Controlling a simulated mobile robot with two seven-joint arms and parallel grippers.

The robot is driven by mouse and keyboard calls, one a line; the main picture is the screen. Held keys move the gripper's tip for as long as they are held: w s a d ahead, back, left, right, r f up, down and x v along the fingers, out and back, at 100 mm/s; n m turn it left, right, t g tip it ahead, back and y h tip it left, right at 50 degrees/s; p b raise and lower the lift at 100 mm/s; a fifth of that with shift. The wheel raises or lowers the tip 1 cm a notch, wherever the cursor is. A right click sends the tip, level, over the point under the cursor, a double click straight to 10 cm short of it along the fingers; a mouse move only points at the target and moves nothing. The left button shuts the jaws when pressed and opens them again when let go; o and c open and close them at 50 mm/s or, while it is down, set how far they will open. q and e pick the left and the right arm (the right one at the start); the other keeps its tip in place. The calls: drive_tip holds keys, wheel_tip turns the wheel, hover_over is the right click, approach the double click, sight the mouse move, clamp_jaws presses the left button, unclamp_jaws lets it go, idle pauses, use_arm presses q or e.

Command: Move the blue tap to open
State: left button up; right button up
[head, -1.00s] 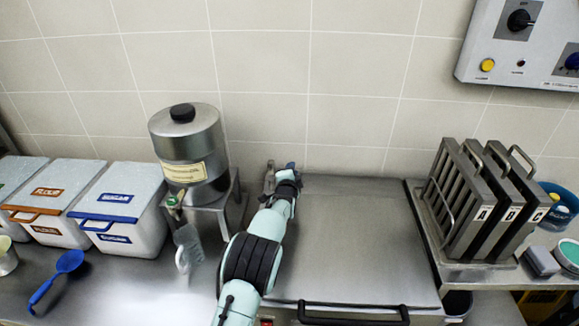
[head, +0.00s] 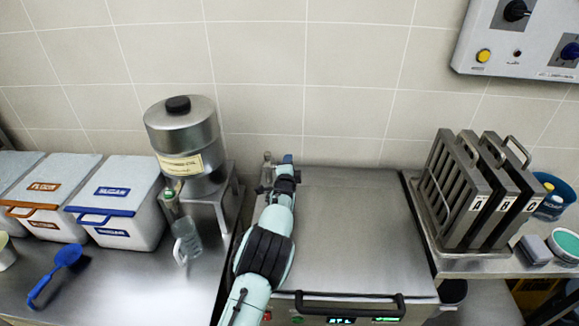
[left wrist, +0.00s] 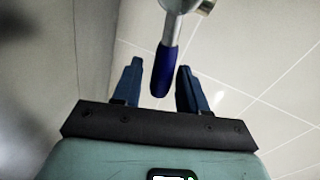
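The blue tap handle (left wrist: 165,72) shows in the left wrist view as a dark blue grip on a metal lever, pointing down between my two fingers. My left gripper (left wrist: 160,68) is open, with one finger on each side of the handle and visible gaps between. In the head view my left gripper (head: 279,166) is at the back, near the wall, by the left rear edge of the steel lid. A small metal fitting (head: 267,158) stands beside it. The arm hides much of this spot, and the tap handle cannot be made out clearly there. My right gripper is not in view.
A steel urn (head: 187,140) on a stand (head: 215,198) and a clear jug (head: 186,240) are left of the arm. The flat steel lid (head: 350,230) with a black handle (head: 350,307) lies right. A rack of dark lettered panels (head: 470,190) stands further right.

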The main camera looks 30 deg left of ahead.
use_arm(q)
drive_tip(key=shift+d, duration=0.1)
drive_tip(key=shift+s+d+r, duration=0.1)
drive_tip(key=shift+s+d, duration=0.15)
drive_tip(key=shift+s, duration=0.2)
drive_tip(key=b+v, duration=0.2)
drive_tip(key=v, duration=1)
drive_tip(key=shift+s, duration=0.15)
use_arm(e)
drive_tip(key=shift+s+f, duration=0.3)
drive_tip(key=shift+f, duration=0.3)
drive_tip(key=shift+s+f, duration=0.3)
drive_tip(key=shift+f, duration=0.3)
